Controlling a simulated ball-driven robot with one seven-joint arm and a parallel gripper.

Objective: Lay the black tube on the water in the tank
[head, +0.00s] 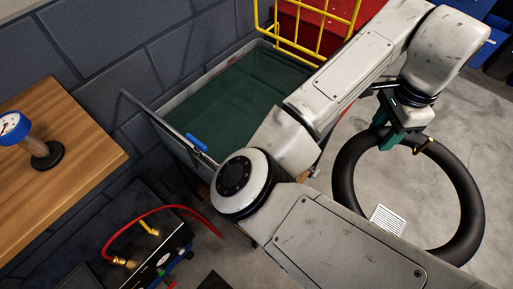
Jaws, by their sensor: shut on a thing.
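The black tube (345,183) is a thick ring with a small brass-coloured valve near its top. It hangs over the grey floor, to the right of the tank. My gripper (402,139) is shut on the upper part of the ring; its teal fingers show there. The tank (178,100) stands against the wall at upper centre, with a pale rim. Dark green water (235,98) fills it, and nothing is seen on the visible water. My arm hides the tank's right part.
A yellow wire rack (300,25) stands behind the tank. A blue-handled tool (197,142) lies at the tank's near rim. A wooden bench (70,125) bears a gauge (14,128). A box with a red hose (165,255) is at lower left. A floor grate (389,221) shows through the ring.

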